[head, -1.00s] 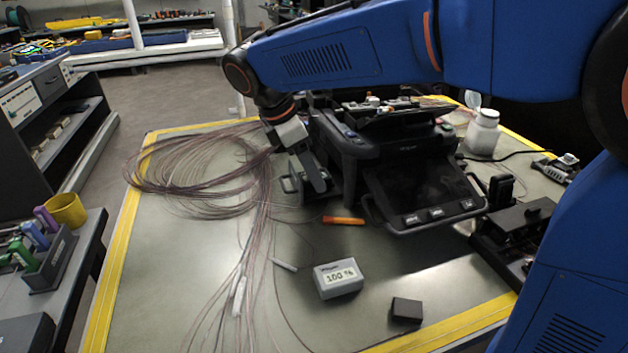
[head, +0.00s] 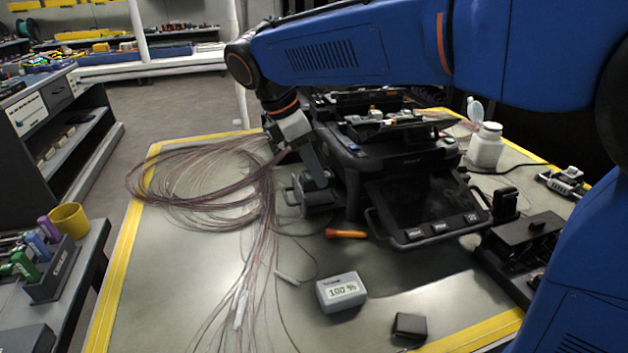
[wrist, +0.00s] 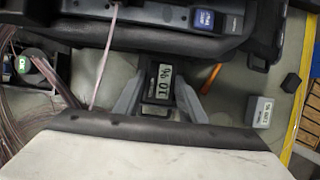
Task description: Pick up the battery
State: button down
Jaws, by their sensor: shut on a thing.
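My gripper (head: 314,180) is low over the table at the left side of the black fusion splicer (head: 412,165). It is shut on a dark grey battery (head: 318,203). In the wrist view this battery (wrist: 163,84) sits between the two fingers, and its pale display appears to read 10 %. Whether it still touches the splicer or the table is unclear. A second, lighter grey battery (head: 343,292) reading 100 % lies free on the table, in front of the splicer; the wrist view shows it at the right (wrist: 262,112).
Loose fibres (head: 215,180) loop over the table's left side. An orange-handled tool (head: 345,234) and a small black block (head: 410,326) lie nearby. A white bottle (head: 486,145) stands at the right. A yellow cup (head: 69,220) is on the left bench.

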notch_tip(320, 180, up, 14)
jog(key=shift+r, duration=0.2)
